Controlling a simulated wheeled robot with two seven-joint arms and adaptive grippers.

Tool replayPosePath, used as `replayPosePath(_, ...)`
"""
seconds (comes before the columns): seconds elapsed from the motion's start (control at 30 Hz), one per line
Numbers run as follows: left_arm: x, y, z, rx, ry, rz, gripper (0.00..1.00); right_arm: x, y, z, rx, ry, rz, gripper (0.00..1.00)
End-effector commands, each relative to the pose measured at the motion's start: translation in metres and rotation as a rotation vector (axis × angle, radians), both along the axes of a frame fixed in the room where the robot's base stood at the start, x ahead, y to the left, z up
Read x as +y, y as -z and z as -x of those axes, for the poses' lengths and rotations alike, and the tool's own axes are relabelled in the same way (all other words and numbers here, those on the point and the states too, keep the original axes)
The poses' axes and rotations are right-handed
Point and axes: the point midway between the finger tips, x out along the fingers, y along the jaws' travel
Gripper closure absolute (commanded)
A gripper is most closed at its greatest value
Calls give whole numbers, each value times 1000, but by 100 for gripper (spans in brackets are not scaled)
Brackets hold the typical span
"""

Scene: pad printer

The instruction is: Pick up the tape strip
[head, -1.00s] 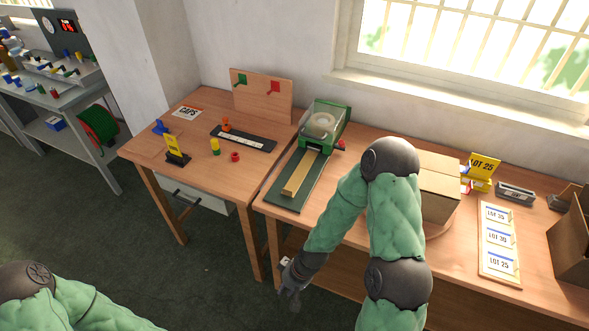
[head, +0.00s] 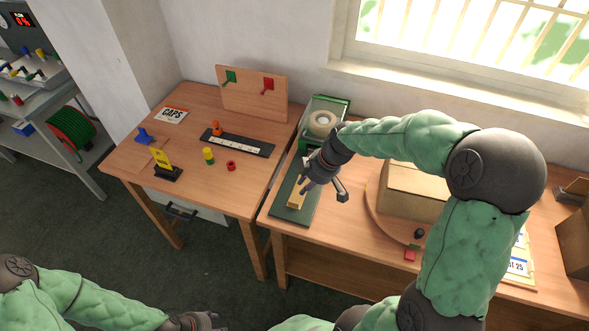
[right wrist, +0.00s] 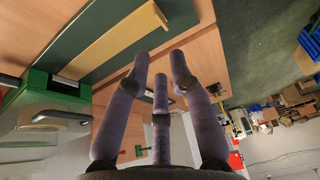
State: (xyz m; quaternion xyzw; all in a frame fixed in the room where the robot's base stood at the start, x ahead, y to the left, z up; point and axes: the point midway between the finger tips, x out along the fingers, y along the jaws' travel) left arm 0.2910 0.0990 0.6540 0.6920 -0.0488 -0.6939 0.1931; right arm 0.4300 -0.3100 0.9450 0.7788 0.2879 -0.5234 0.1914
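The tan tape strip (head: 295,203) lies lengthwise on the dark green base plate (head: 292,217) in front of the tape dispenser (head: 324,119). My right gripper (head: 321,190) hangs over the strip and partly hides it in the head view. Its fingers are spread, with nothing between them. In the right wrist view, the strip (right wrist: 115,40) runs diagonally on the plate, past the tips of my open right gripper (right wrist: 160,64). I cannot tell the exact height gap. My left gripper (head: 200,321) shows only partly at the bottom edge, low and away from the tables.
A cardboard box (head: 411,192) sits on a round wooden disc (head: 376,207) right of the plate. The window wall stands behind.

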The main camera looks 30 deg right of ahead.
Motion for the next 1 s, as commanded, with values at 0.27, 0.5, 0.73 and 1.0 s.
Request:
replayPosePath(0.27, 0, 13, 2, 5, 1, 1, 53, 10, 39, -11, 2, -4, -1, 77)
replayPosePath(0.5, 0, 16, 2, 4, 1, 1, 53, 13, 50, -15, 0, -1, 0, 77)
replayPosePath(0.73, 0, 29, 2, 3, 0, 1, 53, 18, 75, -20, 2, -2, 0, 77)
replayPosePath(1.0, 0, 37, 2, 4, 1, 1, 53, 24, 98, -28, 1, -1, 0, 77)
